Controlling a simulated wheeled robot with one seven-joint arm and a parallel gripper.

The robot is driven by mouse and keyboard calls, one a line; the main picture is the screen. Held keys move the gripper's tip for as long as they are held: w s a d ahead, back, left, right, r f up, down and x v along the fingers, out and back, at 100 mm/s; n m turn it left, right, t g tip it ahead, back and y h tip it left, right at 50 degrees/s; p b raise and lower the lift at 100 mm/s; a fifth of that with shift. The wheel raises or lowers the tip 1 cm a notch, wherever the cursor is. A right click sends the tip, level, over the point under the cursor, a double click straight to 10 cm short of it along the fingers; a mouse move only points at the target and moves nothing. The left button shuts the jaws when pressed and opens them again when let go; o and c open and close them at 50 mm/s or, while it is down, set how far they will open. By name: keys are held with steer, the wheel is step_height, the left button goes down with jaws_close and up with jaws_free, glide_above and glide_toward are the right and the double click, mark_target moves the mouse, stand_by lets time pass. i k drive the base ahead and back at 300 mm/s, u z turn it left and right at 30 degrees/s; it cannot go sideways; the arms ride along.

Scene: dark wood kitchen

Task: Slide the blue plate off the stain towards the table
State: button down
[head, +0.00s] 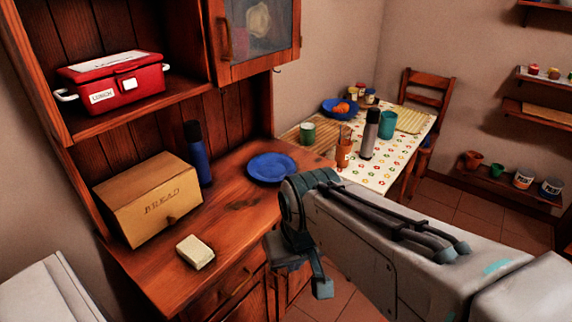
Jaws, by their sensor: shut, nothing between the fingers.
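The blue plate (272,168) lies flat on the wooden counter of the hutch, near its far end on the table side. A dark stain (243,205) shows on the bare counter in front of the plate, apart from it and uncovered. The table (372,180) with a flowered cloth stands beyond the counter. My gripper (322,286) hangs in front of the counter's front edge, lower right of the plate and stain, touching neither. It is shut and empty. My arm hides part of the floor and the near side of the table.
A bread box (148,198), a blue bottle (197,155) and a pale block (195,251) stand on the counter. A green cup (307,133), an orange cup (343,153) and a grey flask (370,134) stand beyond the plate. The counter around the stain is clear.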

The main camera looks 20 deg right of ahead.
mark_target(268, 167)
steer(key=u, duration=0.05)
steer(key=k, duration=0.65)
steer(key=z, duration=1.1)
steer(key=i, duration=0.9)
steer(key=z, duration=0.55)
steer(key=i, duration=1.05)
steer(key=u, duration=0.95)
steer(key=i, duration=0.65)
steer(key=u, duration=0.7)
